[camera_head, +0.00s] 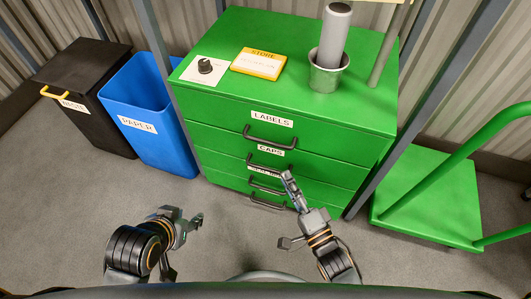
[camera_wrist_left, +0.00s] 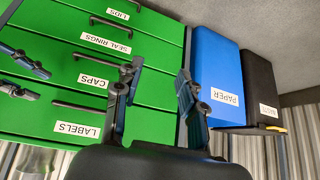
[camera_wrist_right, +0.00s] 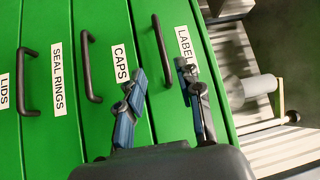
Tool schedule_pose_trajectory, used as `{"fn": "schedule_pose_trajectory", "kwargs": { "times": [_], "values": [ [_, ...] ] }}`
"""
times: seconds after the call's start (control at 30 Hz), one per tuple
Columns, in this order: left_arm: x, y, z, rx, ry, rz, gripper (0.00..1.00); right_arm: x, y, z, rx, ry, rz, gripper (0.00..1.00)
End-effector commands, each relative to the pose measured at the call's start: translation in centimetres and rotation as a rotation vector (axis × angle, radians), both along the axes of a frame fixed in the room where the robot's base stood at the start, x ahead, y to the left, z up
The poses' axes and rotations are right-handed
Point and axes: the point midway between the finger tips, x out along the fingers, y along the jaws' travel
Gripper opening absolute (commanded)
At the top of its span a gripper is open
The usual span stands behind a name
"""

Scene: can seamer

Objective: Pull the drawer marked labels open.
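The green drawer cabinet (camera_head: 335,140) has several drawers, all looking shut. The labels drawer (camera_head: 225,112) is the top one, with a white LABELS plate and a dark bar handle (camera_head: 270,139) below it. In the right wrist view this handle (camera_wrist_right: 160,48) lies ahead, in line with the gap between my right fingers, and looks apart from them. My right gripper (camera_wrist_right: 160,85) is open and empty, in front of the drawer fronts. My left gripper (camera_head: 193,228) is open and empty, low at the left; its spread fingers show in the left wrist view (camera_wrist_left: 155,85).
A blue paper bin (camera_head: 150,115) and black bin (camera_head: 85,75) stand left. A green cart (camera_head: 430,195) stands right.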

Motion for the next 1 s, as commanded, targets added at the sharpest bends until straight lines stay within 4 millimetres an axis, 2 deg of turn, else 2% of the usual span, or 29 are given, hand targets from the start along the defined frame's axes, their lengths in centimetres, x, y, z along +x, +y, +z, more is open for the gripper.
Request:
{"fn": "schedule_pose_trajectory", "kwargs": {
  "times": [0.13,0.27,0.5,0.63,0.8,1.0],
  "values": [
    [0.8,-0.3,0.5,-0.01,-0.046,-0.003,0.4,1.1,0.6,0.4,0.008,-0.006,0.002,0.36],
    [2.5,-0.9,1.3,-0.028,-0.136,-0.011,0.4,3.2,1.7,0.6,0.008,-0.006,0.001,0.36],
    [6.4,-2.3,4.2,-0.082,-0.375,-0.028,0.4,7.8,4.1,1.3,0.008,-0.006,0.001,0.36],
    [7.9,-3.0,6.1,-0.11,-0.496,-0.037,0.4,9.8,5.1,1.6,0.007,-0.004,0.0,0.36],
    [9.1,-3.6,7.9,-0.136,-0.605,-0.044,0.4,11.4,6.0,1.8,0.006,-0.003,0.001,0.36],
    [9.5,-3.8,8.9,-0.147,-0.653,-0.047,0.4,12.1,6.3,1.9,0.004,0.0,0.001,0.36]
  ]
}}
